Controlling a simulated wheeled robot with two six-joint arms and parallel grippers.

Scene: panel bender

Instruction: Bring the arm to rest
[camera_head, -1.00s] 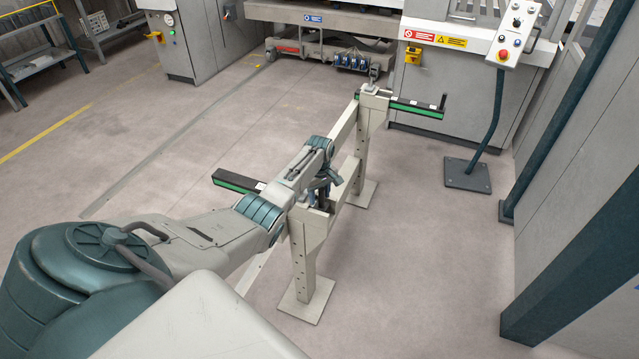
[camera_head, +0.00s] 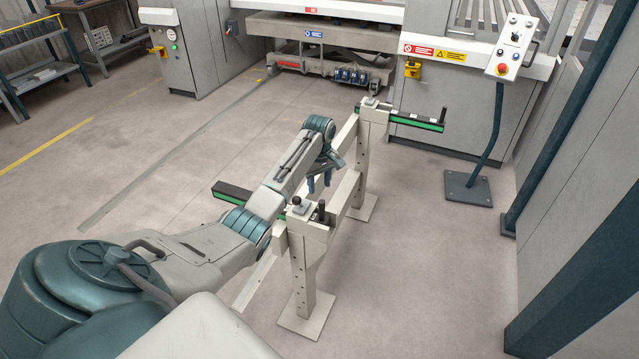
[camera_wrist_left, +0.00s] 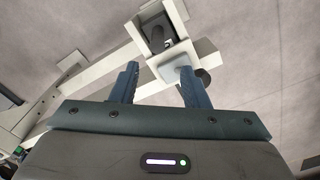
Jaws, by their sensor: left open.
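My left arm (camera_head: 275,190) reaches in from the left over the beige stand. My left gripper (camera_head: 319,186) hangs with its fingers pointing down, beside the near post of the stand (camera_head: 309,262) and on its far side. In the left wrist view the two fingers (camera_wrist_left: 157,87) are apart with nothing between them. Beyond them show the post top with a pale square cap (camera_wrist_left: 175,69) and a dark peg (camera_wrist_left: 160,42). My right gripper is not in view.
Black-and-green bars (camera_head: 405,118) stick out from the stand. A control panel on a pole (camera_head: 489,125) stands at the right with a floor plate. Grey machine cabinets (camera_head: 445,105) stand behind. A dark blue beam (camera_head: 575,265) is at the right edge. Open floor (camera_head: 420,260) lies between.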

